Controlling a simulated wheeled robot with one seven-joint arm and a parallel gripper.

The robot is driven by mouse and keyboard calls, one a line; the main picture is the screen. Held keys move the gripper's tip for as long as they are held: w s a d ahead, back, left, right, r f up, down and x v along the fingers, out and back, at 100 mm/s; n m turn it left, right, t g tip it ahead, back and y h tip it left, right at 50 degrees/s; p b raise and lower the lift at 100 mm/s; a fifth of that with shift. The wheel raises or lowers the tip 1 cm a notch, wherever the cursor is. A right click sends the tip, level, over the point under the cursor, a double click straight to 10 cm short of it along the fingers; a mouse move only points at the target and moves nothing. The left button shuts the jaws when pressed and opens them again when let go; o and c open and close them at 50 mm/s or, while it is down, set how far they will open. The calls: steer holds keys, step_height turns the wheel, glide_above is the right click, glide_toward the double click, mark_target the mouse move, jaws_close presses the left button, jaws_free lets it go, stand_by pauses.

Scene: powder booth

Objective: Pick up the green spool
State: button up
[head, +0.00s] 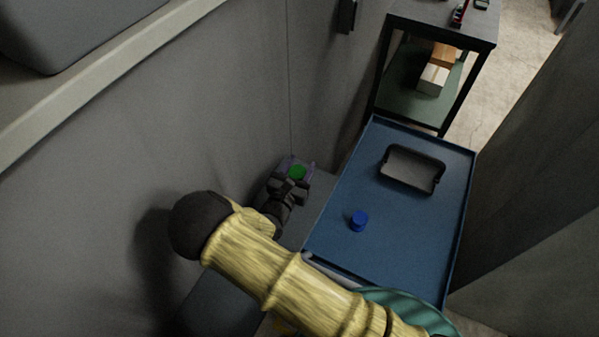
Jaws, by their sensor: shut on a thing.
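The green spool (297,172) is a small round green thing near the wall, left of the blue tray table. My gripper (296,180) is at the spool and shut on it, with the dark fingers covering its near side. Something purple-grey (309,166) shows just behind and beside the spool; I cannot tell what it is. Whether the spool touches a surface below is hidden by my gripper and arm.
A blue table (345,190) with a raised rim stands to the right. On it are a blue spool (359,221) and a black-rimmed tray (412,169). A dark shelf unit (440,27) stands behind. A grey wall (200,110) runs close along the left.

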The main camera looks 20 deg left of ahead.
mark_target(300, 167)
step_height(300, 167, up, 8)
steer(key=shift+f+b, duration=0.25)
steer(key=shift+b, duration=0.5)
